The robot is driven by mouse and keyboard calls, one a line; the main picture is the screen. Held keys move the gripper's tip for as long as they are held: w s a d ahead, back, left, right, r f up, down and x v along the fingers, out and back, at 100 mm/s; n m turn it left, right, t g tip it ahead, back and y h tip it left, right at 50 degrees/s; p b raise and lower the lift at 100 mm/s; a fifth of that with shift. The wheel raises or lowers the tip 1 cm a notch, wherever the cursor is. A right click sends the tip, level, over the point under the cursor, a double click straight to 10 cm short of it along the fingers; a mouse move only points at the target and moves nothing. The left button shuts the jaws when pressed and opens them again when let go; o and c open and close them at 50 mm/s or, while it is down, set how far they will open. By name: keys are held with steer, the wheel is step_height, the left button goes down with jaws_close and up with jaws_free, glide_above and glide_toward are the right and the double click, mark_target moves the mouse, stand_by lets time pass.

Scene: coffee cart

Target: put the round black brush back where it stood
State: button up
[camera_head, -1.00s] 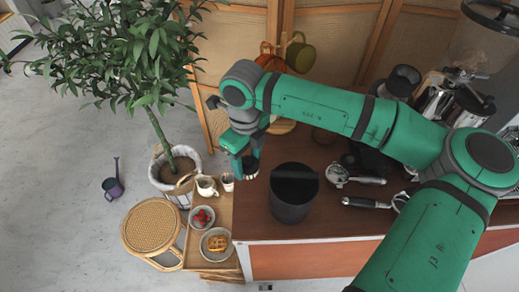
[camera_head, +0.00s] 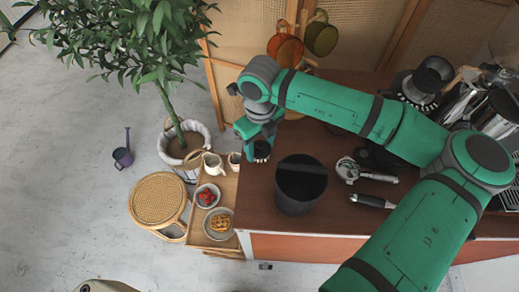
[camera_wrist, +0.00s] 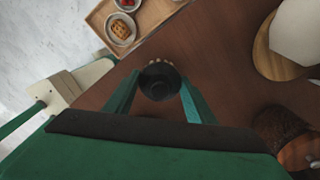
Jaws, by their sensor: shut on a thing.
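The round black brush (camera_wrist: 159,82) is between my gripper's fingers in the wrist view, its round dark top facing the camera and a pale fringe at its far edge. My gripper (camera_head: 261,146) is shut on it. In the head view the brush (camera_head: 262,153) shows as a dark round shape with a pale rim below the fingers. It is over the left part of the brown counter, left of the black bin. I cannot tell whether it touches the counter.
The black bin (camera_head: 300,190) stands close to the right of my gripper. Portafilters (camera_head: 372,201) lie farther right. A lower wooden tray (camera_head: 230,190) with a jug and bowls adjoins the counter's left edge. The counter in front of the gripper is bare.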

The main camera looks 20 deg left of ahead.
mark_target(260, 143)
steer(key=shift+f, duration=1.2)
steer(key=shift+f, duration=0.1)
steer(key=o, duration=1)
steer(key=shift+a, duration=0.1)
step_height(260, 143, up, 12)
steer(key=shift+r, duration=0.1)
